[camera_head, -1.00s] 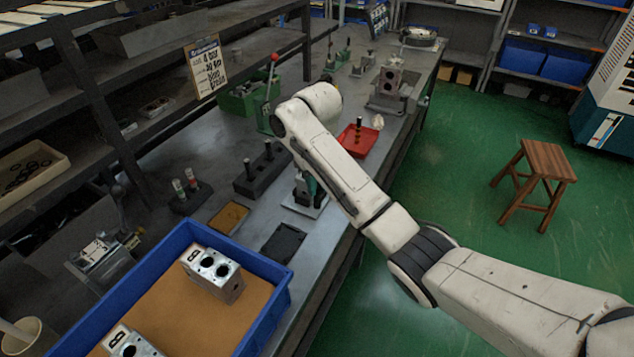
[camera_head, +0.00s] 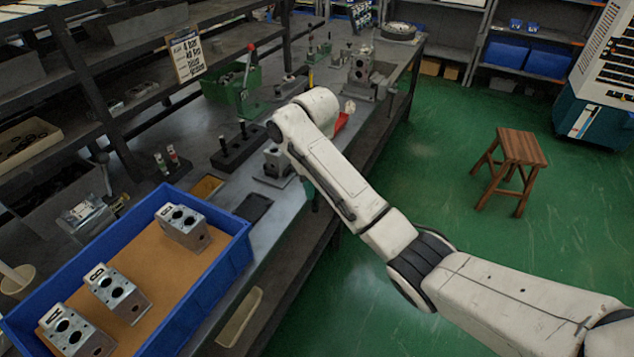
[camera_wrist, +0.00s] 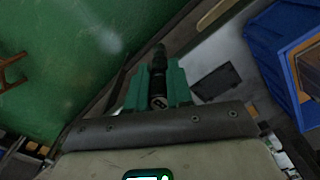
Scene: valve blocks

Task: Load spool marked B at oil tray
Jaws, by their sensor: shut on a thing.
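My gripper shows in the wrist view (camera_wrist: 157,72), with its green fingers shut on a dark, slim spool (camera_wrist: 159,58). In the head view my arm hides most of the gripper; only a green bit shows below the arm, over the bench's front edge.
A blue crate (camera_head: 226,259) holds several lettered metal blocks at the front left. A black rack (camera_head: 238,151) with upright dark pins stands behind the valve block. A dark flat pad (camera_head: 254,207) lies near the bench edge. A wooden stool (camera_head: 512,160) stands on open green floor.

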